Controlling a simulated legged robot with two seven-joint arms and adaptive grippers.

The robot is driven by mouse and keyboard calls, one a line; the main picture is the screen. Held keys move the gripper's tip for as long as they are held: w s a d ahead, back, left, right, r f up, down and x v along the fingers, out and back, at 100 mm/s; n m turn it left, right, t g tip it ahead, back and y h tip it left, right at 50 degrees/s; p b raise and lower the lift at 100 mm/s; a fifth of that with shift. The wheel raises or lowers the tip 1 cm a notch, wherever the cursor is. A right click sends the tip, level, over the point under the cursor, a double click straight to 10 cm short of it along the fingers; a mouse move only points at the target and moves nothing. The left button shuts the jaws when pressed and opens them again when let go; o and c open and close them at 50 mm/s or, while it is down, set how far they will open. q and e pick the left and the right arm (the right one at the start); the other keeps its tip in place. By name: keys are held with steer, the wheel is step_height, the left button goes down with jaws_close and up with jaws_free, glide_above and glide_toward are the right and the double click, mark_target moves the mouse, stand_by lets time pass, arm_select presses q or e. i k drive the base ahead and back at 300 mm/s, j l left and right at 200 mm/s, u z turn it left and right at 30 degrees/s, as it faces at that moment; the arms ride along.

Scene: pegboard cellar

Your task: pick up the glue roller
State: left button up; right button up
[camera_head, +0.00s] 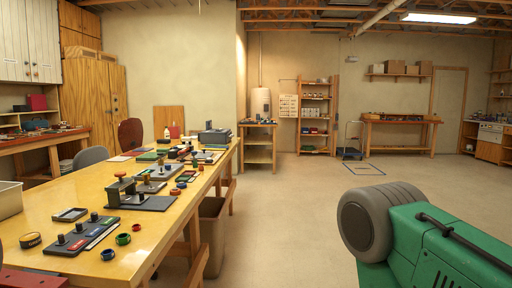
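No gripper of mine shows in the head view. A long yellow worktable (42,205) runs along the left with many small tools on it. I cannot tell for sure which thing is the glue roller. Near the front lie a dark round roll (30,240), a dark tray with several black knobs (82,236), a green ring (123,239) and a blue ring (108,254).
A green machine with a thick grey wheel (366,222) fills the lower right. A bin (213,235) stands beside the table's right edge. The floor (290,215) between them is open. Shelves, a cart (352,142) and a bench (400,122) line the back wall.

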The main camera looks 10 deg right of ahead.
mark_target(184, 139)
steer(key=i+l+z, duration=0.3)
steer(key=i+z, duration=0.6)
steer(key=i, duration=4.2)
steer(key=i+u, duration=0.1)
steer(key=i, duration=0.5)
steer(key=i+l+u, duration=0.1)
steer(key=i, duration=0.45)
steer(key=i+l+u, duration=0.15)
steer(key=i, duration=0.45)
steer(key=i+u, duration=0.1)
steer(key=u, duration=1.95)
